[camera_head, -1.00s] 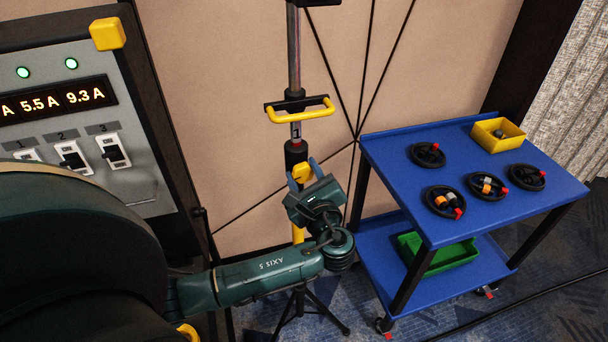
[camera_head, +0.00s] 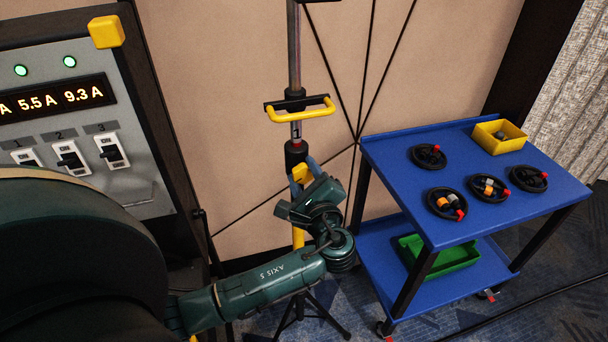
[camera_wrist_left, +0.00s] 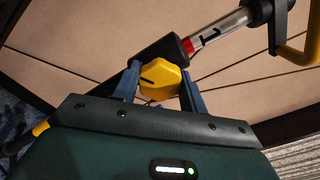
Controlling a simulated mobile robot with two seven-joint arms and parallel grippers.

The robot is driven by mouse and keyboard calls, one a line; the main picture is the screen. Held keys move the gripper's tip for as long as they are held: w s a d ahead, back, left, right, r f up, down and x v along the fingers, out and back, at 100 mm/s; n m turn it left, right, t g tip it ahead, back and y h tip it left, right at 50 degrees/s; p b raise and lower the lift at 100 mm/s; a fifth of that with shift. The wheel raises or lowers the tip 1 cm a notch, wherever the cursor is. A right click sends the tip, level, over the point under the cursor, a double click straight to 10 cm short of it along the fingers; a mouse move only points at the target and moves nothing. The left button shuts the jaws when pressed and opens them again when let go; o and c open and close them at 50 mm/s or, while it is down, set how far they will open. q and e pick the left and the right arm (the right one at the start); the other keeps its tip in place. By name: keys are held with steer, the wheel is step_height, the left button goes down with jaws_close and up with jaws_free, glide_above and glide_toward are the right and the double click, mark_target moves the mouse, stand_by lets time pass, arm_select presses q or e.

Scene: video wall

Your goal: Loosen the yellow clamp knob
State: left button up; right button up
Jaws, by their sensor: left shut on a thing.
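The yellow clamp knob (camera_wrist_left: 165,78) sits on the black collar (camera_wrist_left: 190,52) of the upright pole. In the left wrist view it is between the two blue fingers of my left gripper (camera_wrist_left: 160,82), which is shut on it. A dark mark shows on the knob's face. In the head view the knob (camera_head: 301,172) shows only in part, behind my blue fingers and green wrist. A red band and a marked section of the pole (camera_head: 296,132) show just above the collar. My right gripper is in neither view.
A yellow handle (camera_head: 300,112) juts from the pole above the collar. A blue cart (camera_head: 465,210) with several black wheels, a yellow bin (camera_head: 497,135) and a green tray (camera_head: 448,252) stands at right. A switch panel (camera_head: 75,130) stands at left. Black cables cross the wall panel.

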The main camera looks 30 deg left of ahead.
arm_select(q)
steer(key=shift+f, duration=0.1)
steer(key=o, duration=1)
steer(key=b+v, duration=0.2)
steer(key=v, duration=1.1)
steer(key=shift+s, duration=0.1)
steer(key=shift+d, duration=0.1)
